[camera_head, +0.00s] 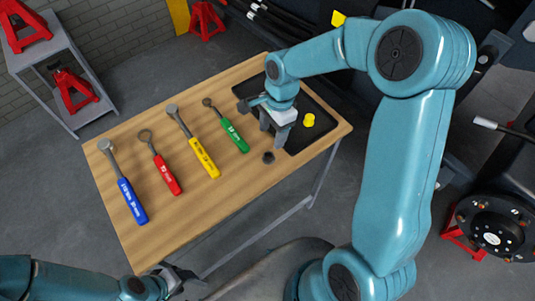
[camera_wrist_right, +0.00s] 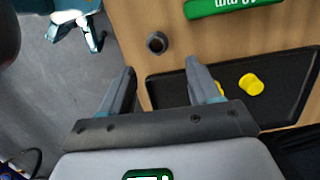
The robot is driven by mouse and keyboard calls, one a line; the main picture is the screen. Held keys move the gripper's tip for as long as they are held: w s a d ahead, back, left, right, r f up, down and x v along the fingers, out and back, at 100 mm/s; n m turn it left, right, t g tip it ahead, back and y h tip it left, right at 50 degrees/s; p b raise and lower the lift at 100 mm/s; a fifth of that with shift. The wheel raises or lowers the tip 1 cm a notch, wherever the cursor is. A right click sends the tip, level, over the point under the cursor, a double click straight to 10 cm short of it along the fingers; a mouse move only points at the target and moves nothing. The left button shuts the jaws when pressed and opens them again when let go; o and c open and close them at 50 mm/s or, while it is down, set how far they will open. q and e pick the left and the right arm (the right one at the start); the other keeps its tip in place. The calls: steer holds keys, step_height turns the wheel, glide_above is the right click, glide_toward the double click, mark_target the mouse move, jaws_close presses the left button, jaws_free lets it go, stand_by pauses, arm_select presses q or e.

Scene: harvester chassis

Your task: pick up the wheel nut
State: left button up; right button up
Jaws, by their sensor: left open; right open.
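A small dark round piece, which looks like the wheel nut (camera_head: 268,157), stands on the wooden table near its front right edge. In the right wrist view the nut (camera_wrist_right: 157,42) shows a hollow top and lies just beyond the gap between my fingertips. My right gripper (camera_head: 273,130) is open and empty, pointing down above the table beside the black tray. Its two spread fingers also show in the right wrist view (camera_wrist_right: 160,68). My left gripper (camera_head: 188,283) is open and empty, off the front edge of the table.
Wrenches with blue (camera_head: 132,202), red (camera_head: 166,174), yellow (camera_head: 202,157) and green (camera_head: 234,135) handles lie on the table (camera_head: 220,195). A black tray (camera_head: 322,125) holds yellow pieces (camera_wrist_right: 251,84), one partly behind my finger. A wheel hub (camera_head: 490,225) stands at right.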

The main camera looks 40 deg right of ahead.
mark_target(269, 152)
steer(key=f, duration=0.2)
steer(key=shift+s+a+f, duration=0.15)
steer(key=shift+a+f, duration=0.2)
steer(key=shift+f, duration=0.05)
steer(key=shift+s+f, duration=0.1)
steer(key=shift+f, duration=0.5)
steer(key=f, duration=0.3)
steer(key=f+p, duration=0.1)
steer(key=shift+a+f, duration=0.3)
steer(key=shift+f, duration=0.1)
jaws_close()
steer(key=shift+r, duration=0.1)
